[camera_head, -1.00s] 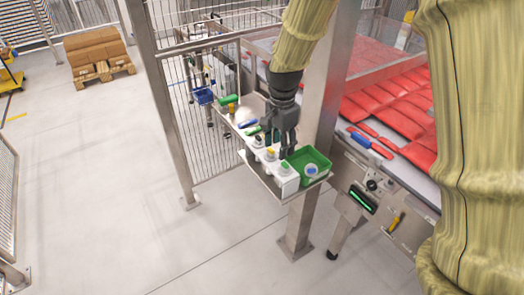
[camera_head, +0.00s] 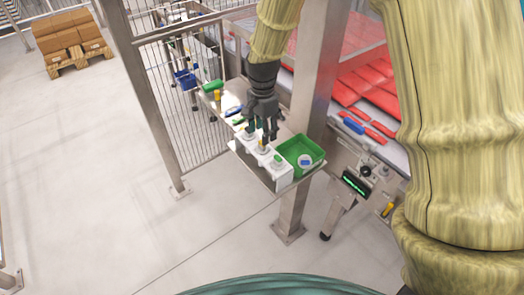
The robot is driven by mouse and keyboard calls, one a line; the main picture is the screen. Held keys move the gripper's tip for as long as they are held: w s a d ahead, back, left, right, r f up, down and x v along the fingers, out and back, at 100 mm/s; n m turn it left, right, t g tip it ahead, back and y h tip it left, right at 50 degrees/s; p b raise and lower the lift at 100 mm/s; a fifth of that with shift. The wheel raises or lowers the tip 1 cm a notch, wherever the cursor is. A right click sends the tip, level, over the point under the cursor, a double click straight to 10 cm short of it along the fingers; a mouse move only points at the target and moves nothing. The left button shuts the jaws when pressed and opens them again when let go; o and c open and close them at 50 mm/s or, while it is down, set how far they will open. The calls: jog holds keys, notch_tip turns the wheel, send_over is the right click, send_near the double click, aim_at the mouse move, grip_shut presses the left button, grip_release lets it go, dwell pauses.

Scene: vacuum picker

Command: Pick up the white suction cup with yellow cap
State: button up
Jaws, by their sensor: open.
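The white suction cup with a yellow cap (camera_head: 264,147) stands on a white block-like holder (camera_head: 268,167) on the small metal shelf. My gripper (camera_head: 262,137) is right above and behind it, pointing down, with its dark fingers open. The fingers partly cover the back of the row; I cannot tell whether they touch the cap. A white cup with a green cap (camera_head: 277,160) stands to the right and nearer. Another white cup (camera_head: 249,134) stands to the left, partly behind the fingers.
A green bin (camera_head: 303,152) with a white and blue round item stands right of the holder. A steel post (camera_head: 314,80) rises close behind the shelf. The conveyor with red packs (camera_head: 372,95) lies to the right. Green and blue tools lie on the shelf's far left.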

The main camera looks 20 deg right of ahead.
aim_at(262, 154)
jog(key=shift+s+f, duration=0.1)
jog(key=shift+s, duration=0.2)
jog(key=shift+a+f+p, duration=0.1)
jog(key=shift+f+p, duration=1.35)
jog(key=shift+f, duration=1.05)
jog(key=c, duration=0.9)
